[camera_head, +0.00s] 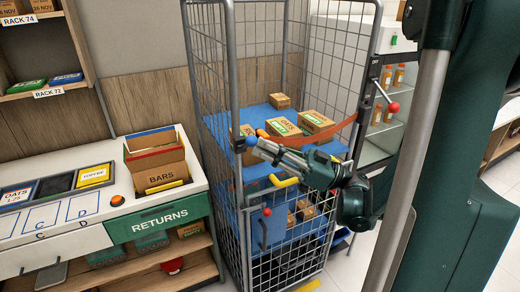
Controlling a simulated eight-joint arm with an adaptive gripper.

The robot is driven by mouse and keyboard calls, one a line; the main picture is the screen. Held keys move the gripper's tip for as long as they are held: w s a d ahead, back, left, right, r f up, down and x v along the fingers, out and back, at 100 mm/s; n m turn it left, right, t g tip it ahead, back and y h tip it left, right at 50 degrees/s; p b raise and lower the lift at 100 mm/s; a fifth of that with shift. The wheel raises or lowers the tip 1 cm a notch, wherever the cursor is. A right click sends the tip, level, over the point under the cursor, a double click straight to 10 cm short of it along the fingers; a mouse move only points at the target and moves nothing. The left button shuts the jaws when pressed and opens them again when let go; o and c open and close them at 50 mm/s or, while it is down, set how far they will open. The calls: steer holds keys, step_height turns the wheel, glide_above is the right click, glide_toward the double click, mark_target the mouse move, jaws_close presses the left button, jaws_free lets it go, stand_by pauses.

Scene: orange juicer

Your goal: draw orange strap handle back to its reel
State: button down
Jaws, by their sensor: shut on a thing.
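The orange strap (335,130) sags across the front of the wire roll cage, from the right front post to near the left front post. Its orange handle end (262,133) shows at the fingertips of my gripper (257,146). My gripper is shut on the handle, close to the left post and beside a small blue fitting (251,141) there. My gripper's body covers part of the space below the strap. The strap's far end meets the right post, where I cannot make out the reel clearly.
The cage has blue shelves (222,128) with cartons (283,127) and a yellow handle (283,181) in front. A counter with a RETURNS drawer (158,219) stands left. A glass-fronted cabinet (385,136) and a red-knobbed lever (393,107) stand right, near my arm.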

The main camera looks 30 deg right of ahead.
steer(key=d+b, duration=0.2)
steer(key=d, duration=3.2)
steer(key=c, duration=2.9)
jaws_free()
steer(key=shift+o, duration=0.2)
steer(key=shift+a, duration=0.2)
steer(key=a+p, duration=0.1)
steer(key=a, duration=2.9)
steer(key=shift+a+p, duration=0.3)
steer(key=shift+p, duration=0.1)
steer(key=shift+d+f, duration=0.1)
